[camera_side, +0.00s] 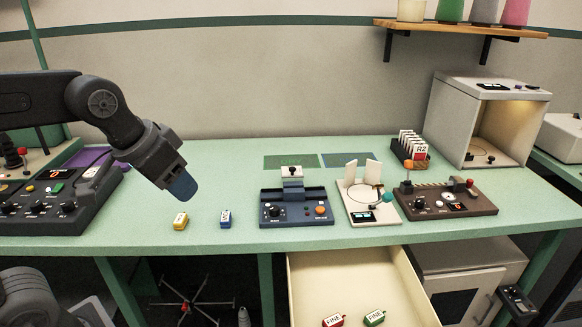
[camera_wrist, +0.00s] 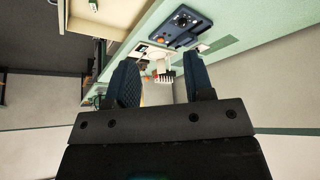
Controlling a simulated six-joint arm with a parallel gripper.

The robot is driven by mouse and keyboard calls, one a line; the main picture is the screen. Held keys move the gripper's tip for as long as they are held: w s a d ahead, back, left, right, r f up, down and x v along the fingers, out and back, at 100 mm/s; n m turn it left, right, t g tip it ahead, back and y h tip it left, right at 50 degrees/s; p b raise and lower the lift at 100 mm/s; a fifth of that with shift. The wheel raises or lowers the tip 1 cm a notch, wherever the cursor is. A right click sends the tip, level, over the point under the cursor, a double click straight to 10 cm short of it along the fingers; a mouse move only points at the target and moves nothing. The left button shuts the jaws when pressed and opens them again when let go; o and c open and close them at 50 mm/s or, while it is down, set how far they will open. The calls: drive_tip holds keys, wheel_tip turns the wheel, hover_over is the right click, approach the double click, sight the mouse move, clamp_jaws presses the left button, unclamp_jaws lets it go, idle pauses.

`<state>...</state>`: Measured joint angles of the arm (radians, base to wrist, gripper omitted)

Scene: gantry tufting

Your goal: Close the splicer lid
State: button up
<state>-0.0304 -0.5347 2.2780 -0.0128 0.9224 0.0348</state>
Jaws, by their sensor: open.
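A blue device (camera_side: 296,211) with a knob and an orange button stands on the green bench. A blue device, probably the same one, shows at the top of the wrist view (camera_wrist: 180,22). My gripper (camera_side: 180,187) hangs to its left in the side view, above the bench and apart from it. In the wrist view its two blue fingers (camera_wrist: 162,85) are spread with nothing between them.
A yellow block (camera_side: 181,221) and a blue block (camera_side: 225,219) lie below my gripper. A white device with two upright flaps (camera_side: 362,203) and a brown control box (camera_side: 446,200) stand to the right. An open drawer (camera_side: 300,290) juts below the bench. A dark panel (camera_side: 62,205) is left.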

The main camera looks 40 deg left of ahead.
drive_tip(key=w+a+r, duration=0.1)
drive_tip(key=w+r, duration=0.2)
drive_tip(key=w, duration=0.5)
drive_tip(key=g, duration=0.1)
hover_over(292, 168)
drive_tip(key=s, duration=0.6)
wheel_tip(292, 168, down, 9)
drive_tip(key=x, duration=1.3)
drive_tip(key=shift+w+f, duration=0.15)
drive_tip(key=shift+w, duration=0.15)
drive_tip(key=shift+c, duration=0.5)
clamp_jaws()
